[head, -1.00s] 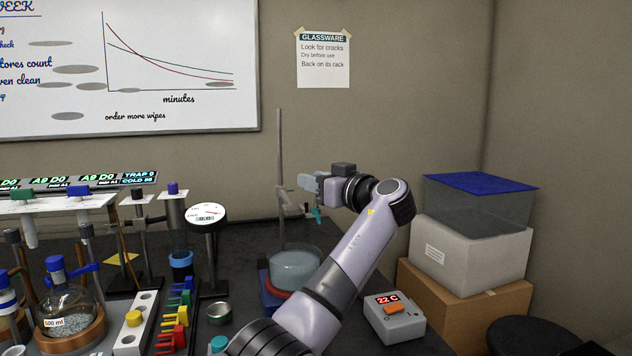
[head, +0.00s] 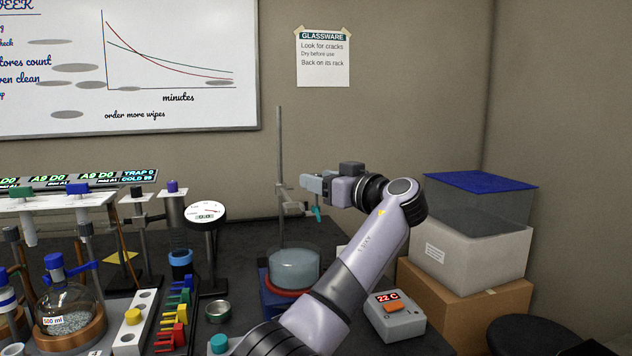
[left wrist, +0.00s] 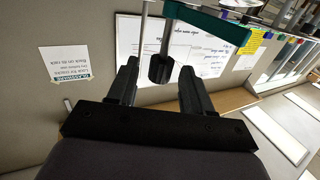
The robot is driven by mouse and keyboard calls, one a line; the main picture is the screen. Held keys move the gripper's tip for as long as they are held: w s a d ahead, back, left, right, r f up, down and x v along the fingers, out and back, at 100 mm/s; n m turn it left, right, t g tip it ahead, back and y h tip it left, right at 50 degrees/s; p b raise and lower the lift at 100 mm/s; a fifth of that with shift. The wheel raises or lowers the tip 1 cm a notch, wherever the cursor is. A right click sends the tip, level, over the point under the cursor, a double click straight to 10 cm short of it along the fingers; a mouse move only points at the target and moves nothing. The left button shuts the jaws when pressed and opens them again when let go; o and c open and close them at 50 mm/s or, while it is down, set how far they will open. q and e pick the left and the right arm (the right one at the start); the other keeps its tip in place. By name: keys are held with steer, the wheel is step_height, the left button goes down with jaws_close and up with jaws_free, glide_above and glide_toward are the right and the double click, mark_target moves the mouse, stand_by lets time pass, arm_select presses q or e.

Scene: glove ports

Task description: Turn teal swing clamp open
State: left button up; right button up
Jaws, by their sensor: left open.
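The teal clamp part (head: 316,213) shows just below my left gripper (head: 311,184), beside the upright metal rod (head: 280,150) above the hotplate. In the left wrist view a teal bar (left wrist: 208,24) crosses above the right finger. My left gripper (left wrist: 158,74) is open. A dark knob-like piece (left wrist: 160,70) on a thin rod shows in the gap between its fingers; I cannot tell whether either finger touches it. My gripper hides part of the clamp in the head view. My right gripper is not in view.
A glass vessel (head: 295,268) stands on the hotplate beneath my left gripper. A round gauge (head: 205,211) stands to the left, with racks and a flask (head: 66,310) farther left. Boxes (head: 470,255) are stacked at right. A small 22 C unit (head: 396,318) sits in front.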

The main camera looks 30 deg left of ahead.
arm_select(q)
steer(key=v, duration=0.5)
steer(key=shift+b, duration=0.35)
steer(key=shift+r, duration=0.1)
